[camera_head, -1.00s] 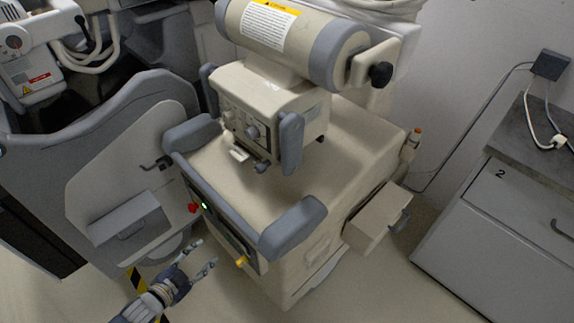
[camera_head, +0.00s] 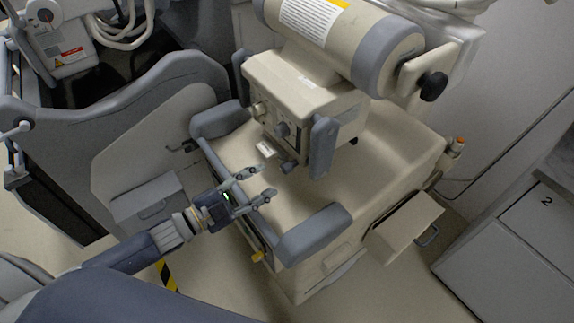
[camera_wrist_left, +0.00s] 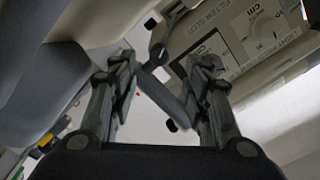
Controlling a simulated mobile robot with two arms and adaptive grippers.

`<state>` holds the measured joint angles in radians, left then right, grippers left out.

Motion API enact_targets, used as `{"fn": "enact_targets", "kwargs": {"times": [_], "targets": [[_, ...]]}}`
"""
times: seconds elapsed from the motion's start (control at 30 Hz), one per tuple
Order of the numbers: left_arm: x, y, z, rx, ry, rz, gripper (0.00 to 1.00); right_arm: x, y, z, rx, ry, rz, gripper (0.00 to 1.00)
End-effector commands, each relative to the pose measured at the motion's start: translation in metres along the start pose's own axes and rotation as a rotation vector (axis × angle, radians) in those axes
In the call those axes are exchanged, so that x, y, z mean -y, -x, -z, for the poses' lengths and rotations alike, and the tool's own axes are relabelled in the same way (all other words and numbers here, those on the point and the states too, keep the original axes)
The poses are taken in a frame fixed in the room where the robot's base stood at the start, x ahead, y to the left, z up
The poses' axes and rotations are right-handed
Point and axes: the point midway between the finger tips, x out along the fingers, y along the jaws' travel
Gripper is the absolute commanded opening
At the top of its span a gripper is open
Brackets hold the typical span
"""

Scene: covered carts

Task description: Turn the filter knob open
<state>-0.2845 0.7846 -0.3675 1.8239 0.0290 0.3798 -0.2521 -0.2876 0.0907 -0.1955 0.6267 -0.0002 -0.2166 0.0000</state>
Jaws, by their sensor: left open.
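My left gripper (camera_head: 260,183) is open over the cart's front edge, fingers pointing at the box, apart from the knob. In the left wrist view, a panel labelled "FILTER SLOT" (camera_wrist_left: 208,45) lies ahead. A grey lever-like part (camera_wrist_left: 163,95) shows between the open fingers (camera_wrist_left: 165,68). My right gripper is not in view.
Grey padded handles (camera_head: 220,119) and (camera_head: 315,233) flank the cart's front corners. A large cylinder (camera_head: 340,35) sits above the box. An open drawer (camera_head: 402,230) juts out at the right. A grey cabinet (camera_head: 520,245) stands beyond it.

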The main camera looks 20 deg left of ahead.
Motion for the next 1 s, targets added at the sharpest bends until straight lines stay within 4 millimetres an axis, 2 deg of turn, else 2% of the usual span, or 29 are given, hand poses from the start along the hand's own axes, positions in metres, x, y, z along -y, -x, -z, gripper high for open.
{"fn": "enact_targets", "kwargs": {"times": [0.1, 0.2, 0.5, 0.93, 1.0], "targets": [[0.002, -0.021, 0.001, -0.003, 0.0, 0.004, 0.44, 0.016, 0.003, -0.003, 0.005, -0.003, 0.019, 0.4], [0.002, -0.037, 0.001, -0.002, 0.001, 0.005, 0.44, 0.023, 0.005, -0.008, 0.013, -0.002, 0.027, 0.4], [0.001, -0.073, 0.0, -0.001, 0.001, 0.002, 0.44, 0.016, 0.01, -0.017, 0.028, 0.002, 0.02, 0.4], [0.0, -0.081, 0.0, 0.001, 0.001, 0.001, 0.44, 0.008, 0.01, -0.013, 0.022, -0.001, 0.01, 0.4], [0.0, -0.081, 0.0, 0.001, 0.001, 0.001, 0.28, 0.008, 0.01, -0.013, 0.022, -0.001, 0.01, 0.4]]}}
